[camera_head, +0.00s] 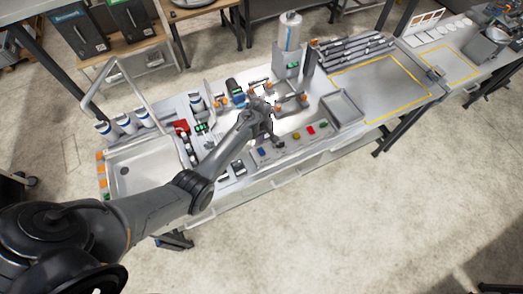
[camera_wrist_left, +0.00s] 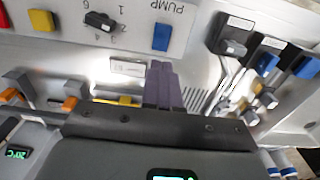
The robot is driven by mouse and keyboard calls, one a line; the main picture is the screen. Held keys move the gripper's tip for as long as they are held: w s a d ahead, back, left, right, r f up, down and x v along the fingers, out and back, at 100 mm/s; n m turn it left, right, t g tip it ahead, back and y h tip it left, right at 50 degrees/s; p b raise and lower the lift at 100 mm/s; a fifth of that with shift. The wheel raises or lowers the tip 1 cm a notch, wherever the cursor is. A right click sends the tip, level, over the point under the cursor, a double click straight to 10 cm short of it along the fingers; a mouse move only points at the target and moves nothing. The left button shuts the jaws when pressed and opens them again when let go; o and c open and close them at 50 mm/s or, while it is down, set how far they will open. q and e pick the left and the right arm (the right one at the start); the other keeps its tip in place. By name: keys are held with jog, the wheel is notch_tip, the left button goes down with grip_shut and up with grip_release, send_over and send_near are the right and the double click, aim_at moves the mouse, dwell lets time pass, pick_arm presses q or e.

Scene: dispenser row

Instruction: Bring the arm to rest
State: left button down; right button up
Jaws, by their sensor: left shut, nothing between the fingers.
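My left arm (camera_head: 150,205) comes in from the lower left and reaches over the workbench. My left gripper (camera_head: 266,106) is over the middle of the bench, among the dispensers and just behind a control panel. In the left wrist view the dark fingers (camera_wrist_left: 163,84) are together, with nothing between them. They point towards the panel (camera_wrist_left: 130,35), which has a blue button (camera_wrist_left: 162,37), a black knob (camera_wrist_left: 98,20) and the word PUMP. I cannot tell whether the fingertips touch anything. My right gripper is in neither view.
A sink (camera_head: 145,165) with a tall grey frame (camera_head: 125,80) is at the bench's left end. White bottles (camera_head: 124,122) stand behind it. A grey tray (camera_head: 343,108) and a yellow-marked clear area (camera_head: 385,85) lie to the right. A white cylinder (camera_head: 290,32) stands at the back.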

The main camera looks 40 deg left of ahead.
pick_arm(q)
jog(key=s+d+r+m+t, duration=0.1)
jog(key=s+d+r+m, duration=0.3)
jog(key=s, duration=0.5)
jog(key=s+d+r+m+t, duration=0.1)
jog(key=s+d+r+m, duration=0.4)
jog(key=s, duration=0.5)
jog(key=s+d+r+m+t, duration=0.1)
jog(key=s+d+r+m, duration=0.3)
jog(key=s, duration=0.5)
notch_tip(320, 180, up, 2)
jog(key=shift+s+d+r+m+t, duration=0.1)
jog(key=shift+s+d+m+t, duration=0.25)
jog(key=shift+m, duration=0.65)
jog(key=shift+a, duration=0.1)
jog(key=c, duration=1.8)
grip_release()
